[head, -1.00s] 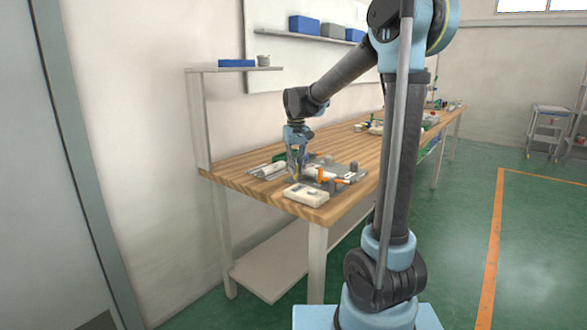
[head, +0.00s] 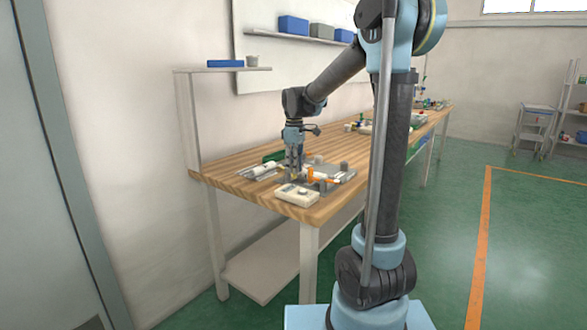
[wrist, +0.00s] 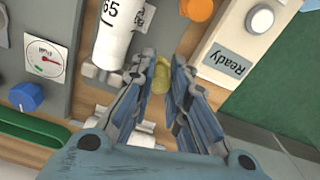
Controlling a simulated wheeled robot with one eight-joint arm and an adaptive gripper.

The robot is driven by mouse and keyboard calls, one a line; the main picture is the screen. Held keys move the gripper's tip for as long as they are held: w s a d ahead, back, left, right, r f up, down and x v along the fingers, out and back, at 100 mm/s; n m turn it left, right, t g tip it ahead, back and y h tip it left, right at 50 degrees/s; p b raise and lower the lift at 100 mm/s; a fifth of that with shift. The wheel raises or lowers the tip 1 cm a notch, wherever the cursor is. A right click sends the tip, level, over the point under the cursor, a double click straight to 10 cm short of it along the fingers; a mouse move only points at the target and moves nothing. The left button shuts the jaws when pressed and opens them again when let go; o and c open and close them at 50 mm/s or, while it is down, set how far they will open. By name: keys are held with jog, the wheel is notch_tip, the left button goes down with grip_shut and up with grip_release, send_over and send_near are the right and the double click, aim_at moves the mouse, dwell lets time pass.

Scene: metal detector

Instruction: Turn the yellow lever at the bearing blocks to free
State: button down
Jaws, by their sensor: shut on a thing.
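The yellow lever (wrist: 160,78) is a small rounded piece that shows between my fingertips in the wrist view. My gripper (wrist: 162,66) is shut on it, with one finger on each side. A white cylinder (wrist: 118,30) marked "65" lies beside the lever, with pale blocks (wrist: 100,73) at its end. The fingers hide the lever's lower part, and I cannot read any free mark. In the head view my gripper (head: 294,168) points down at the fixture near the workbench's (head: 240,188) front end; the lever is too small to make out there.
A pale box (wrist: 250,50) labelled "Ready" stands close to the right finger. An orange part (wrist: 197,8) is at the top. A dial gauge (wrist: 44,58), a blue knob (wrist: 26,97) and a green bar (wrist: 30,130) are on the left.

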jog(key=shift+d, duration=0.1)
dwell(0.5)
jog(key=c, duration=1.5)
grip_release()
jog(key=shift+r, duration=0.15)
notch_tip(320, 180, up, 12)
jog(key=shift+w+f, duration=0.1)
jog(key=shift+f, duration=0.05)
jog(key=s+d+f+m, duration=0.4)
jog(key=s+f, duration=0.4)
jog(key=s, duration=0.2)
jog(key=s+d+f+m+t, duration=0.1)
jog(key=s+d+f+m, duration=0.3)
jog(key=s, duration=0.7)
jog(key=s+d+f+m+t, duration=0.1)
jog(key=s+d+f+m, duration=0.3)
jog(key=s+d+f, duration=0.4)
jog(key=shift+s+f, duration=0.45)
jog(key=shift+f, duration=0.25)
jog(key=shift+s+f, duration=0.5)
jog(key=shift+f, duration=0.25)
jog(key=shift+s+f, duration=0.45)
jog(key=shift+f, duration=0.25)
